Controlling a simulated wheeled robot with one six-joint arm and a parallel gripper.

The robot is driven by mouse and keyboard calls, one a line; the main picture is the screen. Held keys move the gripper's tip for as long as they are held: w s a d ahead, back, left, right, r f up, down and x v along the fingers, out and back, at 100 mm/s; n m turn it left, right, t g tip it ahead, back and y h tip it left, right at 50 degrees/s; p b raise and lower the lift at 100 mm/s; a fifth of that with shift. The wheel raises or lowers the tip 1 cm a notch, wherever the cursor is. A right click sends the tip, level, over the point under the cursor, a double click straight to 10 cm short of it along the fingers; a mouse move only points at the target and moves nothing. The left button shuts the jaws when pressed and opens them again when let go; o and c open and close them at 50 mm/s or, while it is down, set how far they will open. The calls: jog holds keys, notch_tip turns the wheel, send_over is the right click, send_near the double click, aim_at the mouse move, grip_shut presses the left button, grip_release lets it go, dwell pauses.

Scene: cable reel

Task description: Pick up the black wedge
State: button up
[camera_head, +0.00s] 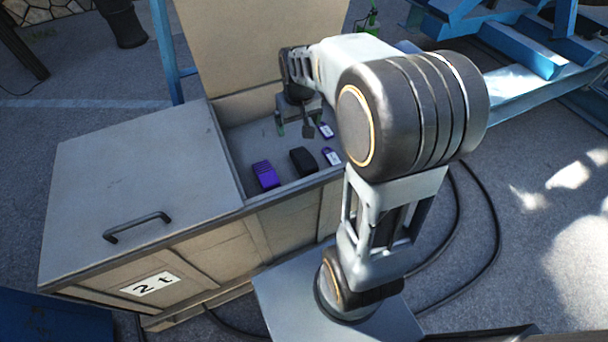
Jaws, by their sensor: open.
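The black wedge (302,161) lies on the floor of the open compartment of a beige box, between a purple block and a small white-labelled purple item. My gripper (296,130) is open over the compartment, behind the wedge in the picture. Its fingers point down and hold nothing that I can see. The gripper and the wedge look apart. My arm hides the right part of the compartment.
The purple block (265,174) lies left of the wedge. Two small white-labelled purple items (332,156) (326,131) lie to its right. The compartment has side walls and a raised lid (265,45) behind. The closed lid (140,185) with a handle is at left.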

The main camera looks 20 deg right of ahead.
jog(key=g+b, duration=0.1)
jog(key=b, duration=0.4)
send_over(304, 162)
jog(key=w, duration=0.2)
notch_tip(304, 162, down, 13)
jog(key=f, duration=0.3)
jog(key=f+b, duration=0.1)
jog(key=f, duration=0.2)
jog(key=d+f+b, duration=0.1)
jog(key=f, duration=0.1)
jog(key=shift+w+f, duration=0.1)
jog(key=shift+f, duration=0.3)
jog(key=shift+w+d+f+b, duration=0.1)
jog(key=shift+f+b, duration=0.35)
jog(key=shift+f, duration=1.15)
jog(key=shift+w+f+b, duration=0.1)
jog(key=shift+f+b, duration=0.35)
jog(key=shift+f, duration=1.15)
jog(key=shift+r, duration=0.1)
jog(key=c, duration=1.4)
